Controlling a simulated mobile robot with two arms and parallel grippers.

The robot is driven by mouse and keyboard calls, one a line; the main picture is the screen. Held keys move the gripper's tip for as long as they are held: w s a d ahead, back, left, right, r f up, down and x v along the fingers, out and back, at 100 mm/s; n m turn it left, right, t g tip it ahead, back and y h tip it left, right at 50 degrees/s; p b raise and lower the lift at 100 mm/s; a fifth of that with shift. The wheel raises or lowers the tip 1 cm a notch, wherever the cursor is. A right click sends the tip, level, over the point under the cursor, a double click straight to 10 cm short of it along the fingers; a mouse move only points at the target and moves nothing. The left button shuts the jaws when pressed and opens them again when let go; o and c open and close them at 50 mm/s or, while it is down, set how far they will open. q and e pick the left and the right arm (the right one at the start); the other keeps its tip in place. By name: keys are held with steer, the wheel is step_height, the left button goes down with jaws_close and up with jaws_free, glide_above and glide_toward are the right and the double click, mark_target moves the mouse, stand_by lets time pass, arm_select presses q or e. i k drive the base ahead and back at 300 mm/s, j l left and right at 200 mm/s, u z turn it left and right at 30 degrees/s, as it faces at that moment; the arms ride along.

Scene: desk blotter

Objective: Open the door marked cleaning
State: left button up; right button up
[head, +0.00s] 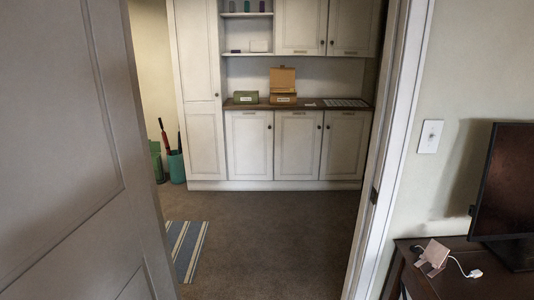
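Through an open doorway I see a built-in white cabinet against the far wall. Its lower row has a left door (249,145), a middle door (298,145) and a right door (345,145), all shut, with dark round knobs. Two upper doors, a left one (300,22) and a right one (352,25), are also shut. A tall narrow door (205,145) stands at the left. Small label plates on several doors are too small to read, so I cannot tell which is marked cleaning. Neither gripper is in view.
A large grey room door (70,150) stands open at the left, near me. The door frame (385,170) and a desk (450,275) with a monitor are at the right. Boxes (283,98) sit on the dark counter. A striped rug (187,248) lies on otherwise clear carpet.

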mark_target(249, 132)
steer(key=i, duration=2.5)
